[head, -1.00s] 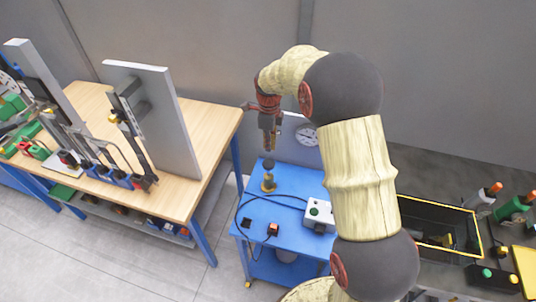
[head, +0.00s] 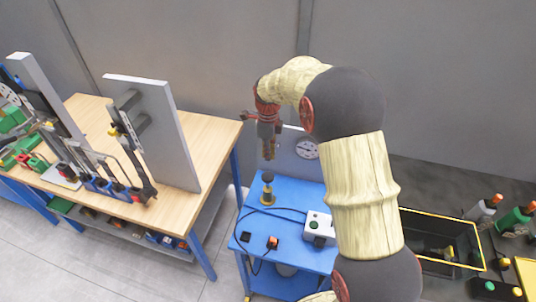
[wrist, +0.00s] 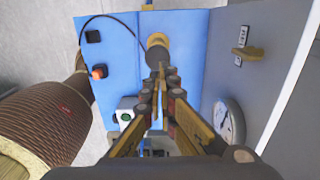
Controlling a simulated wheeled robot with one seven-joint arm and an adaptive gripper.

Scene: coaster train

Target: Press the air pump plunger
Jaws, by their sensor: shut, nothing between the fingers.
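The air pump (head: 267,195) stands upright on the blue cart (head: 292,193), with a yellow base and a dark round knob on its plunger. My gripper (head: 268,156) points down above the knob, with a small gap showing between them in the head view. Its fingers are shut and empty.
A white box with a green button (head: 318,227) and a switch with an orange top (head: 272,242) sit on the cart. A panel with a round gauge (head: 307,149) rises behind. A wooden workbench (head: 208,130) stands left; a black yellow-edged bin (head: 425,232) is right.

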